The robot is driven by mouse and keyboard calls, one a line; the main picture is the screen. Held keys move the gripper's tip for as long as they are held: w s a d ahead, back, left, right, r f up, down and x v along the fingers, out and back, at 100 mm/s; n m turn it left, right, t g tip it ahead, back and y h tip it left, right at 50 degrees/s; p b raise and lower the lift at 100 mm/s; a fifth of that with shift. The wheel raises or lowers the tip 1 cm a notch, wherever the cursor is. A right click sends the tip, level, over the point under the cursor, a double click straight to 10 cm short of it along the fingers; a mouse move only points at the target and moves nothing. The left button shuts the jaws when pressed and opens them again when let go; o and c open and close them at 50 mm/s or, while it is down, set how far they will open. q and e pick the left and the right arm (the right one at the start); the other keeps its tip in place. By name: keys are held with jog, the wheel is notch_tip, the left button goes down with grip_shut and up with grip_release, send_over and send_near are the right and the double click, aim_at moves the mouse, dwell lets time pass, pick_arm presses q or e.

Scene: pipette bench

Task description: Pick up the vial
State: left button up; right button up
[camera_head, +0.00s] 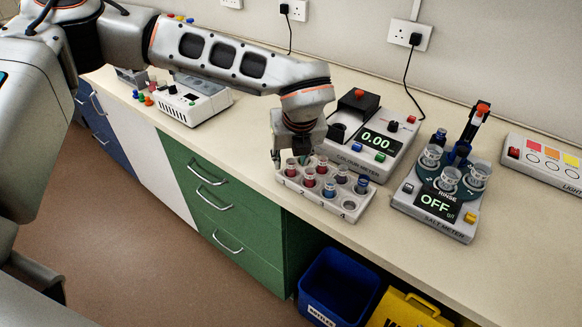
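A pale rack (352,211) on the bench holds several small vials. Vials with red contents (309,178) stand toward its left, and blue ones (330,189) toward its right. My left gripper (302,160) points down over the rack's back left corner, close to the vials there. A small green part (304,160) shows at its fingertips; I cannot tell whether it is a vial cap or whether the fingers hold it. The wrist and fingers hide part of the rack's back row. My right gripper is not in view.
A colour meter (376,142) reading 0.00 stands just behind the rack. A salt meter (440,205) with clear cups stands to the right. A white device (190,98) sits at the left. A blue bin (340,286) stands below the bench edge.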

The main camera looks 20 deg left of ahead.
pick_arm(q)
jog(key=shift+w+a+f, duration=0.1)
jog(key=shift+w+f, duration=0.1)
jog(key=shift+f, duration=0.4)
jog(key=c, duration=1)
jog(key=shift+r, duration=0.1)
